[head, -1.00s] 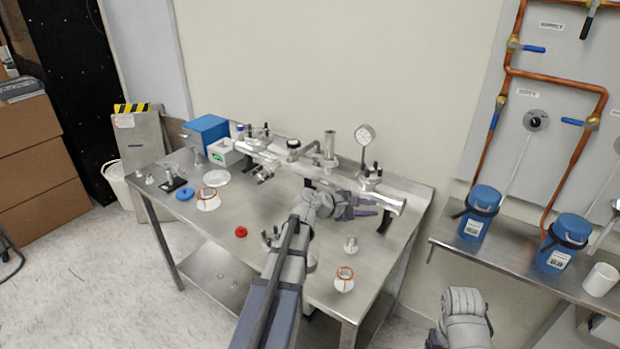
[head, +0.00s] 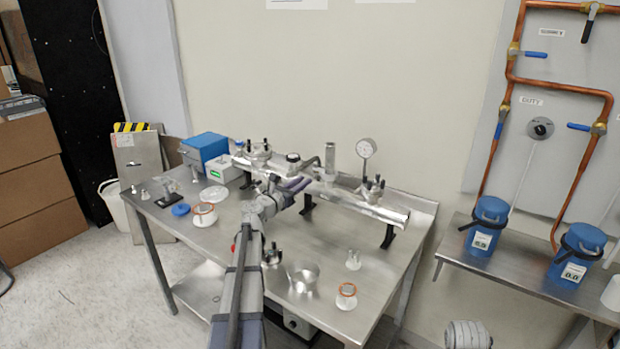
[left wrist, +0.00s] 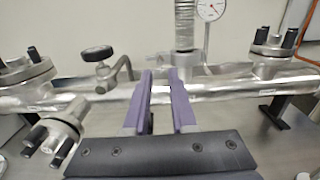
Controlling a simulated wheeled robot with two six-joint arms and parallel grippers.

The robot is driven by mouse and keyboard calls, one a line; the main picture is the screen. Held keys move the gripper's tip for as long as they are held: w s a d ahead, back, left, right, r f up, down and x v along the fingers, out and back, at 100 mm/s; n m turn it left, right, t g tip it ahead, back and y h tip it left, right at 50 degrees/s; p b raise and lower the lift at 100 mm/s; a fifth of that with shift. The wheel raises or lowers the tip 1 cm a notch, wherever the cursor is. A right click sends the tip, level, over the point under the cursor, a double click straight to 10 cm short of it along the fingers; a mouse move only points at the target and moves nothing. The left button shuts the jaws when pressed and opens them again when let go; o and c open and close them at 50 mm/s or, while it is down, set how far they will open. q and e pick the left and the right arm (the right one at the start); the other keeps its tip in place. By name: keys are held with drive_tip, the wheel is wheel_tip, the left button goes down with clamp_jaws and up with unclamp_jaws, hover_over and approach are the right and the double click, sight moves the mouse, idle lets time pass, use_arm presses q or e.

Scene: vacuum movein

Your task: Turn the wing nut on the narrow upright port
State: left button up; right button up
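The narrow upright port (head: 330,158) rises from the middle of the silver manifold pipe (head: 362,204). In the left wrist view its ribbed tube (left wrist: 185,22) stands upright, with a clamp (left wrist: 181,57) around its base. A small part sticks out on the clamp's left side; I cannot tell if it is the wing nut. My left gripper (head: 297,186) is in front of the pipe, left of the port. In the left wrist view the left gripper (left wrist: 160,76) has two purple fingers apart with nothing between them, just below the clamp. My right gripper is out of view.
A black-knobbed valve (left wrist: 97,54) and a bolted side flange (left wrist: 58,136) lie left of the fingers. A round gauge (head: 366,148) and a bolted top flange (head: 373,186) stand to the right. Loose fittings lie on the steel table (head: 325,250).

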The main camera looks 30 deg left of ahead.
sight(315, 174)
use_arm(q)
drive_tip(key=w, duration=0.5)
drive_tip(key=shift+d, duration=0.2)
clamp_jaws()
